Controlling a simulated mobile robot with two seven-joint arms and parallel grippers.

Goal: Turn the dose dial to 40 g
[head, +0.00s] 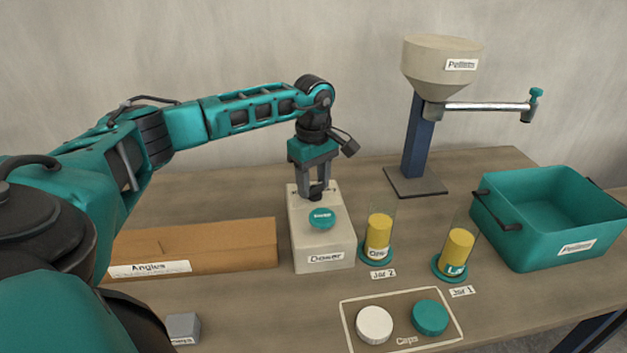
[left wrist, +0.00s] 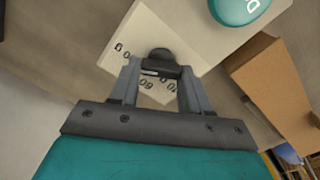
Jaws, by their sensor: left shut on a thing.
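The beige doser (head: 323,248) stands on the table with a label on its front and a teal button (head: 321,217) on its top. The dark dose dial (left wrist: 162,58) is on the doser's top, behind the button in the head view. My left gripper (head: 317,188) points straight down and is shut on the dial. In the left wrist view my left gripper's fingers (left wrist: 162,82) are either side of the dial. Printed scale numbers show around it, partly hidden by the fingers. I cannot tell which number the dial points to. My right gripper is not in view.
A brown box (head: 195,248) is left of the doser. Two jars with yellow contents, jar 2 (head: 379,235) and jar 1 (head: 459,248), stand to the right. A caps mat (head: 400,341), a teal bin (head: 545,247) and a pellet hopper (head: 435,85) are around them.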

